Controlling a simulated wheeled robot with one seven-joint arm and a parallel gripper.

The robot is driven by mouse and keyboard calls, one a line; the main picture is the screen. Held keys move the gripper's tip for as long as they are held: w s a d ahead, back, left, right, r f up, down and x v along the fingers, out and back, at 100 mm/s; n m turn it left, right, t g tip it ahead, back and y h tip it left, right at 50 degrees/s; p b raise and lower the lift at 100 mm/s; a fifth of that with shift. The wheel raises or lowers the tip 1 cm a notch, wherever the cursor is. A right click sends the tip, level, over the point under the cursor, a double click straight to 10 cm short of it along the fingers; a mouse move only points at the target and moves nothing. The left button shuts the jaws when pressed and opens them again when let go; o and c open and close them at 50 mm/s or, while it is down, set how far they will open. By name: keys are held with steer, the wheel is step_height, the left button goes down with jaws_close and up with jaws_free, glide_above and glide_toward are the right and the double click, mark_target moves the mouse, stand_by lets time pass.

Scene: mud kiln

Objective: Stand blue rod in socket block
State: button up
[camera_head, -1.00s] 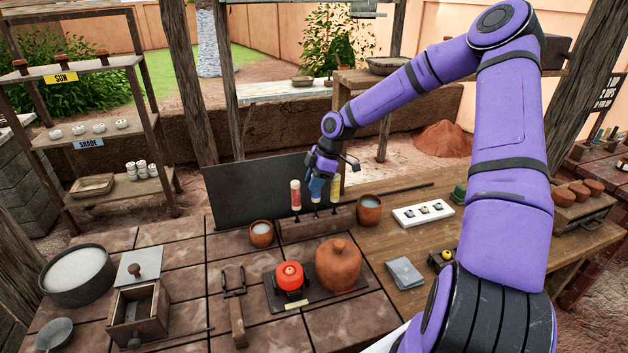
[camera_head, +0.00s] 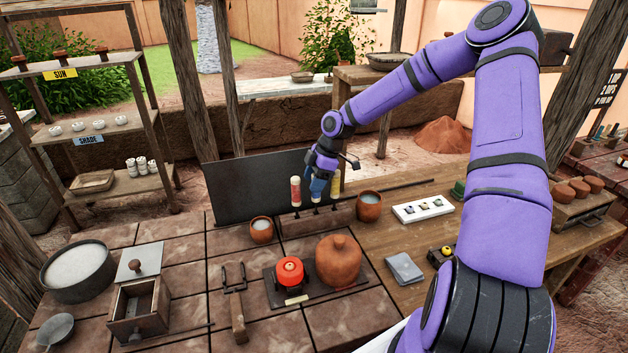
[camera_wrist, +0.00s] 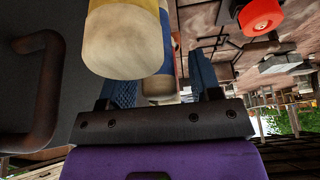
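The socket block (camera_head: 290,226) is a long brown block at the back of the tiled bench. A cream rod with red bands (camera_head: 295,192) stands upright at its left, and a yellow-banded rod (camera_head: 336,187) at its right. My gripper (camera_head: 318,194) points down between them, over the middle of the block. In the wrist view, the blue rod (camera_wrist: 166,50), with a pale end, is between my blue fingers (camera_wrist: 160,85). A gap shows beside the right finger, so the fingers look apart. A nearer pale rod end (camera_wrist: 122,45) hides part of it. The blue rod's lower end is hidden.
A dark upright panel (camera_head: 255,190) stands behind the block. Clay cups (camera_head: 261,230) and (camera_head: 369,207) flank it. A red-topped burner (camera_head: 289,272) and a round clay pot (camera_head: 338,262) stand in front. A white tray (camera_head: 422,209) lies to the right.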

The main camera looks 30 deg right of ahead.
steer(key=shift+r, duration=0.1)
steer(key=v, duration=1)
steer(key=shift+d+r, duration=0.2)
steer(key=shift+r, duration=0.05)
steer(key=s+a+r+m+h, duration=0.3)
steer(key=s+a+r+m, duration=0.15)
steer(key=s+r, duration=0.3)
steer(key=s+a+r+m+h, duration=0.3)
steer(key=s+a+r, duration=0.3)
steer(key=s, duration=0.2)
steer(key=s+a+r+m+t, duration=0.1)
steer(key=s+r+m, duration=0.3)
steer(key=s, duration=0.5)
steer(key=s+a+r+m+t+y, duration=0.1)
steer(key=s+r+m+t, duration=0.2)
steer(key=s, duration=0.7)
steer(key=shift+r+m+y, duration=0.3)
steer(key=shift+r+m, duration=0.15)
steer(key=shift+r, duration=0.3)
